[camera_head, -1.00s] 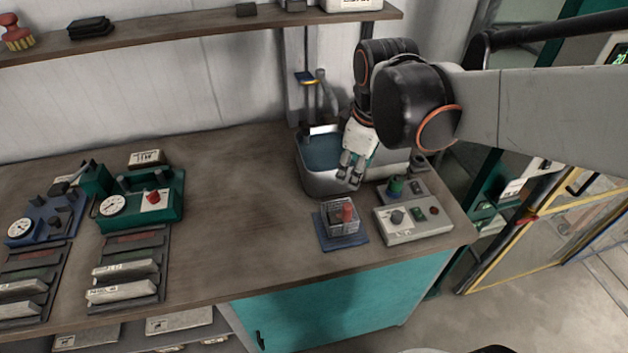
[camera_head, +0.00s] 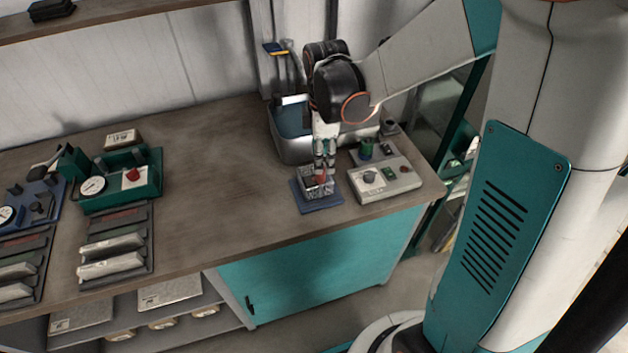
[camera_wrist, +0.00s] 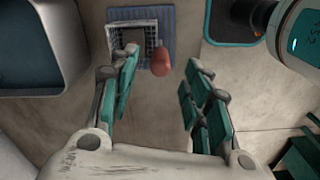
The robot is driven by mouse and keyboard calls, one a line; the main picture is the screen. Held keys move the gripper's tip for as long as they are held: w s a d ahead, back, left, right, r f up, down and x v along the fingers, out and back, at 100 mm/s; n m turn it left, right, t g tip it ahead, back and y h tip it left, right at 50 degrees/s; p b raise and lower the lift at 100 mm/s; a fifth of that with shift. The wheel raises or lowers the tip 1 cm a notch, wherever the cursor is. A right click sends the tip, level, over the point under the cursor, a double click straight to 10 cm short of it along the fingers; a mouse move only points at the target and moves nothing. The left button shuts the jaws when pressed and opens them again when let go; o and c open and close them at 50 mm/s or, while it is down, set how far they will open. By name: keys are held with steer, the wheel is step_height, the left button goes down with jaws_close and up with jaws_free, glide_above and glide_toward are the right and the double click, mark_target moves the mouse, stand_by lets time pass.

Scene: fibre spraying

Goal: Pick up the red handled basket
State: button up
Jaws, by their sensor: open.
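The red-handled basket is a small wire mesh basket (camera_head: 311,190) on a blue mat (camera_head: 318,207) near the front edge of the bench. In the wrist view the basket (camera_wrist: 121,33) lies at the top, with its red handle (camera_wrist: 161,61) sticking out at its lower right. My gripper (camera_head: 325,168) points down over the basket, close to the handle, and hides part of it in the head view. In the wrist view my gripper (camera_wrist: 160,92) has its fingers spread, with the handle ahead of the gap and nothing held between them.
A water-filled basin (camera_head: 289,147) stands just behind the basket. A grey control box (camera_head: 391,183) with knobs is close to its right. A green gauge box (camera_head: 121,183) sits further left. The bench between the gauge box and the basket is clear.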

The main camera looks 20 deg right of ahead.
steer(key=shift+a+f+b, duration=0.2)
steer(key=shift+f+b, duration=0.3)
steer(key=shift+f, duration=1.15)
steer(key=shift+a+f+b, duration=0.2)
steer(key=shift+f+b, duration=0.25)
steer(key=shift+f, duration=1.2)
jaws_close()
